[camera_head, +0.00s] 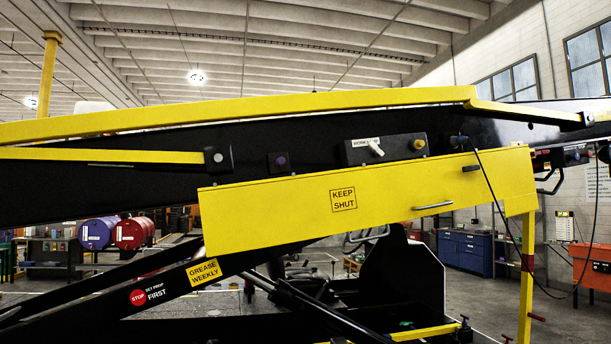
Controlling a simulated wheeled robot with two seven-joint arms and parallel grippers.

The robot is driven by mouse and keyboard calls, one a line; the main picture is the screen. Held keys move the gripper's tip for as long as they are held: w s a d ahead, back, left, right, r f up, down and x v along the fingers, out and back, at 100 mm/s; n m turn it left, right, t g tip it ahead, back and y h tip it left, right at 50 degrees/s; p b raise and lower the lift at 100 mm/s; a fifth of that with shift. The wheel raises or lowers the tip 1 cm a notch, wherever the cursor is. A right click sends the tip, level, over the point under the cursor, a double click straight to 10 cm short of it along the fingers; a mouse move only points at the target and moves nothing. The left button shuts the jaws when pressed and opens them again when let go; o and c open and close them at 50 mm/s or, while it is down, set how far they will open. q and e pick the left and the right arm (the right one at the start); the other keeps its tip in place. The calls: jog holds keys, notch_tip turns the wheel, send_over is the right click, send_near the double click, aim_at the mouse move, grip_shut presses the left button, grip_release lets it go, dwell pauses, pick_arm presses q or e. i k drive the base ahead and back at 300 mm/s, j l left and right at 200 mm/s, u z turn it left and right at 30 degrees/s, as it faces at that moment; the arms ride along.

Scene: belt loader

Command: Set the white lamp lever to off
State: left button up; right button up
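A white lever (376,148) sits on a black control box (354,156) on the dark side of the belt loader. The lever is tilted, with one end toward the upper left and the other toward the lower right. A small pale label (366,141) lies just above it, and its text is too small to read surely. A yellow knob (419,144) is at the right end of the same box. Neither of my grippers shows in the head view.
A yellow panel (290,212) marked KEEP SHUT spans below the box, with a handle (433,206) on it. A yellow rail (240,108) runs above. A black cable (497,207) hangs at the right. A purple-blue knob (281,161) sits left of the box.

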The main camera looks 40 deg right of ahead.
aim_at(379, 153)
jog(key=i+j+z, duration=0.1)
jog(key=i, duration=0.2)
jog(key=i+j+z, duration=0.1)
jog(key=i, duration=0.25)
jog(key=i+j+z, duration=0.1)
jog(key=z, duration=0.3)
jog(key=j+z, duration=0.25)
jog(key=z, duration=0.15)
jog(key=i+j+z, duration=0.1)
jog(key=j+z, duration=0.15)
jog(key=z, duration=0.15)
jog(key=j+z, duration=0.25)
jog(key=z, duration=0.15)
jog(key=j+z, duration=0.3)
jog(key=k+j+z, duration=0.25)
jog(key=i+l+z, duration=0.1)
jog(key=i+l, duration=0.3)
jog(key=i+l+z, duration=0.15)
jog(key=i+l, duration=0.15)
jog(key=i, duration=0.15)
jog(key=i+l+z, duration=0.1)
jog(key=i+l, duration=0.2)
jog(key=i+l+z, duration=0.15)
jog(key=i, duration=0.4)
jog(key=i+l+z, duration=0.1)
jog(key=i+l, duration=0.25)
jog(key=i, duration=0.15)
